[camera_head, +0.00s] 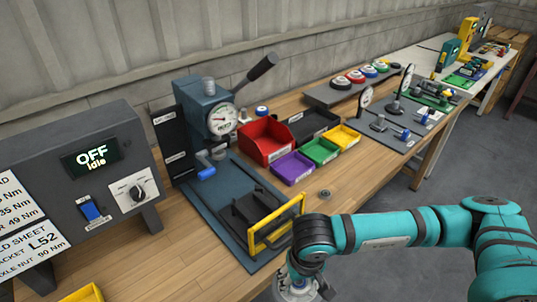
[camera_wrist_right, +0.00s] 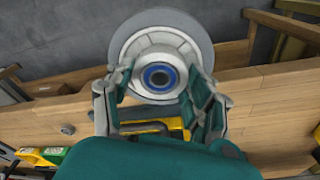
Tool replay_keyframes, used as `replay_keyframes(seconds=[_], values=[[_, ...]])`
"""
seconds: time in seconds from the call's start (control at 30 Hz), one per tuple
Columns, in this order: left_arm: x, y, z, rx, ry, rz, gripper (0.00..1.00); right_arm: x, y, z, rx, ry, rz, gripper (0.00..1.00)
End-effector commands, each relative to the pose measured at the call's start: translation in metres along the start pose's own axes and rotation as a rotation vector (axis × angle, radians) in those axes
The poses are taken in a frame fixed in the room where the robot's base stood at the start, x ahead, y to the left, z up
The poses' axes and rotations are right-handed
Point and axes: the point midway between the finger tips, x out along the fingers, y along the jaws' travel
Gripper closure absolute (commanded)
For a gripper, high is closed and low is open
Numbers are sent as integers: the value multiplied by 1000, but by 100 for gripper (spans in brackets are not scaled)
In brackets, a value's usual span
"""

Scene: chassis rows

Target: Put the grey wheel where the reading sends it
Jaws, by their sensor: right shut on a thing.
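The grey wheel (camera_wrist_right: 160,42) has a pale metal hub with a blue ring at its centre. In the right wrist view my right gripper (camera_wrist_right: 158,88) has its two fingers closed on it from either side. In the head view my right gripper (camera_head: 297,282) is at the bottom edge, in front of the bench, and the wheel cannot be made out clearly there. A dial gauge (camera_head: 221,119) sits on the blue-grey press (camera_head: 204,100); its reading is too small to tell. The left gripper is not in view.
Red (camera_head: 266,141), purple (camera_head: 292,168), green (camera_head: 320,151) and yellow (camera_head: 344,136) bins and a black tray (camera_head: 309,124) stand right of the press. A yellow guard frame (camera_head: 277,227) stands upright near the gripper. A small nut (camera_head: 325,194) lies on the bench.

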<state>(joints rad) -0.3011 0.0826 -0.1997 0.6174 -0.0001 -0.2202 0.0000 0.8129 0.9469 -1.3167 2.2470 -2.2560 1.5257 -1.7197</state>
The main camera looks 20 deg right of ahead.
Motion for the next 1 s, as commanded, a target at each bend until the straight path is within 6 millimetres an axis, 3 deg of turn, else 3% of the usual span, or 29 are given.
replay_keyframes(seconds=[0.3, 1.0], values=[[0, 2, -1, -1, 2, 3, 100, 27, -4, 28, -173, 2, -23, 94], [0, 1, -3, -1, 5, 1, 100, 26, -4, 27, -165, 2, -22, 94]])
